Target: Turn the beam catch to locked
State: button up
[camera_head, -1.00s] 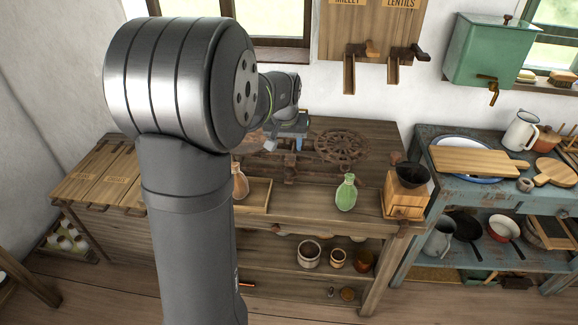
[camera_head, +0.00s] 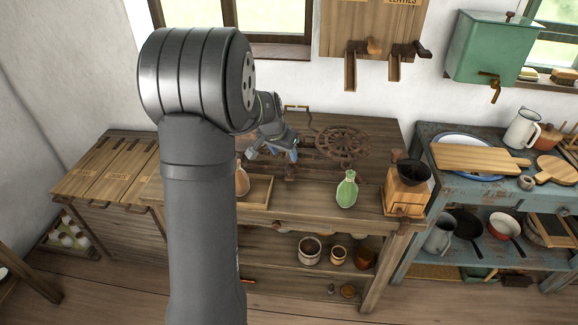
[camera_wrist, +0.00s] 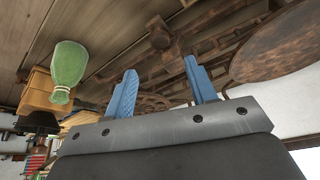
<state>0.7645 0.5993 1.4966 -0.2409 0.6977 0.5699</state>
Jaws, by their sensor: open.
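My gripper (camera_head: 275,154) hangs over the back of the wooden workbench, with its blue fingers apart and empty. In the wrist view my open gripper (camera_wrist: 163,88) points toward rusty ironwork. A dark iron beam or frame (camera_wrist: 205,42) runs there, with a blocky brown piece (camera_wrist: 158,34) on it, in line with the gap between the fingers but apart from them. I cannot tell whether this piece is the beam catch, or its setting. In the head view the ironwork is small and partly hidden by my arm; a spoked iron wheel (camera_head: 342,143) lies to its right.
A green bottle (camera_head: 347,190) and a wooden coffee mill (camera_head: 405,190) stand on the workbench to the right. A large round rusty plate (camera_wrist: 285,45) is close on the right in the wrist view.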

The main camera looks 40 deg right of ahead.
aim_at(290, 168)
jog(key=x, duration=0.9)
jog(key=shift+f, duration=0.1)
jog(key=c, duration=1)
